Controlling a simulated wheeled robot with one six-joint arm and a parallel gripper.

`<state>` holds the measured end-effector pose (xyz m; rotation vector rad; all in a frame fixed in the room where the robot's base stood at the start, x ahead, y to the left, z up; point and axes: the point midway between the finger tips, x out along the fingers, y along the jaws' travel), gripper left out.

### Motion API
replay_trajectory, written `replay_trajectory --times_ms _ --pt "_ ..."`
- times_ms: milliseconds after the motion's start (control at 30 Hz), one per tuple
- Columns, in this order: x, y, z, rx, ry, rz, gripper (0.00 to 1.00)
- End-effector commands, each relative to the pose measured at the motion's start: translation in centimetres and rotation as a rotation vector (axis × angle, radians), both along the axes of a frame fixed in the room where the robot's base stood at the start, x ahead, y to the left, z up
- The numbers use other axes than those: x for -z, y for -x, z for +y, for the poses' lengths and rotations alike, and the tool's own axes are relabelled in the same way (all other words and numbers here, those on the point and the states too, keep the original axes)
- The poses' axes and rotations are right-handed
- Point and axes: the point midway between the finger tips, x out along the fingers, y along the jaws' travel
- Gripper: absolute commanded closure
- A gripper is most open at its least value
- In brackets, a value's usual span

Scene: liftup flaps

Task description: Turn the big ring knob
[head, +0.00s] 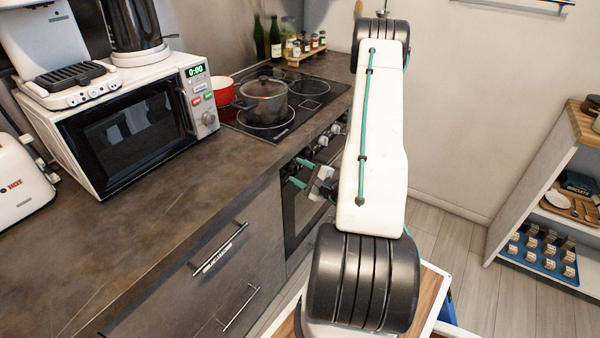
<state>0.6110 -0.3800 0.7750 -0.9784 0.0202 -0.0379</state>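The oven front (299,213) is below the cooktop, right of centre, with a dark glass door. Small knobs (337,129) sit along its upper control strip, partly hidden by my arm. I cannot tell which of them is the big ring knob. My gripper (297,172) is in front of the upper part of the oven, its two teal fingers pointing left toward it. The fingers are apart with a visible gap and nothing seen between them. I cannot tell whether a fingertip touches the oven.
A dark pot (263,103) and a red pot (222,90) stand on the cooktop (312,87). A microwave (125,135) and a toaster (20,180) are on the counter (165,220). Drawer handles (220,250) stick out below. A shelf unit (530,190) is at the right, with open floor before it.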

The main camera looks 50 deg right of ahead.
Motion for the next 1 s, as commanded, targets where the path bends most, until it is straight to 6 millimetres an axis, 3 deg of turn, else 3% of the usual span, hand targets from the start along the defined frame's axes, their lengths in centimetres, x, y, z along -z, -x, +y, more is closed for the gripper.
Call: replay_trajectory --times_ms 33,133,567,1000 --pt "0.0 0.01 0.0 0.0 0.0 0.0 0.62" --pt "0.01 0.02 0.01 0.0 0.0 0.0 0.89" --pt "0.0 0.04 0.05 -0.001 -0.064 0.005 0.89" --pt "-0.03 0.06 0.09 0.0 -0.413 0.035 0.89"
